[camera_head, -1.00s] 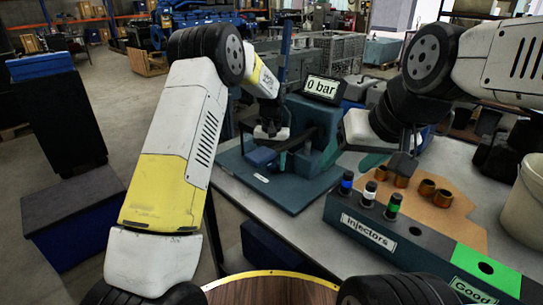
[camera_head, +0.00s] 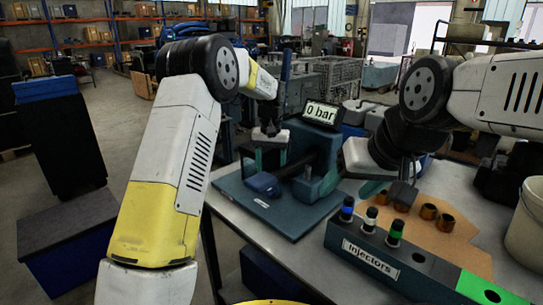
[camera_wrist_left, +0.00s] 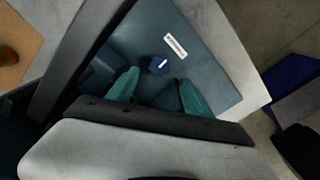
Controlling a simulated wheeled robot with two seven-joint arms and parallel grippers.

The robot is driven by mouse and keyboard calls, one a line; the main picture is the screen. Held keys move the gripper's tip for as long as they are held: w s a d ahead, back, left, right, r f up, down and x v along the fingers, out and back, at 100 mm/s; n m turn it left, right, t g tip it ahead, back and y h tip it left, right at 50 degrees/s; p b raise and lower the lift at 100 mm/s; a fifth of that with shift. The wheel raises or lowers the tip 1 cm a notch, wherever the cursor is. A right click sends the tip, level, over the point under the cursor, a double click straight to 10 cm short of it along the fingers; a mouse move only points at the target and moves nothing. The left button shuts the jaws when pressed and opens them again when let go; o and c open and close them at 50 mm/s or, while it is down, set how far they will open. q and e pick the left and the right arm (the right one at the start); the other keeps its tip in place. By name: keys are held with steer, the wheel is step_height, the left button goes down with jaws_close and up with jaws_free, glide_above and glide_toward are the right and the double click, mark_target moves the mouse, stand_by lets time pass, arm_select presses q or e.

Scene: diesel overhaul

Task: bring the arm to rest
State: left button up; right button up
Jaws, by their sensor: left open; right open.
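My left gripper (camera_head: 270,157) is open and empty above the teal test stand (camera_head: 252,199), whose display (camera_head: 322,113) reads 0 bar. In the left wrist view, the left gripper's teal fingers (camera_wrist_left: 158,78) are spread apart over the stand's base plate, with a dark blue part (camera_wrist_left: 158,66) beyond them. My right gripper (camera_head: 390,180) is open above the far side of the injector rack (camera_head: 340,228), near the brown mat; its arm partly hides it. No object shows between its fingers.
Three injectors with blue (camera_head: 347,206), white (camera_head: 370,219) and green (camera_head: 395,231) bands stand in the rack. Several brass sleeves (camera_head: 429,211) stand on the brown mat (camera_head: 462,234). A pale bucket (camera_head: 525,222) is at right. A dark blue bin (camera_head: 70,258) stands on the floor at left.

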arm_select(q)
steer(key=s+a+r+n+t+h, duration=0.1)
steer(key=s+a+r+t, duration=0.1)
steer(key=s+a+r, duration=0.45)
steer(key=s+a+r+t+h, duration=0.1)
steer(key=s+a+r, duration=0.2)
steer(key=s+r, duration=0.6)
steer(key=s+a+t, duration=0.1)
steer(key=s+a, duration=0.1)
steer(key=s, duration=0.7)
steer(key=s+a+t, duration=0.2)
steer(key=s, duration=0.7)
steer(key=shift+s+a+f+n, duration=0.3)
steer(key=shift+s+f+n, duration=0.05)
steer(key=shift+f+n, duration=0.05)
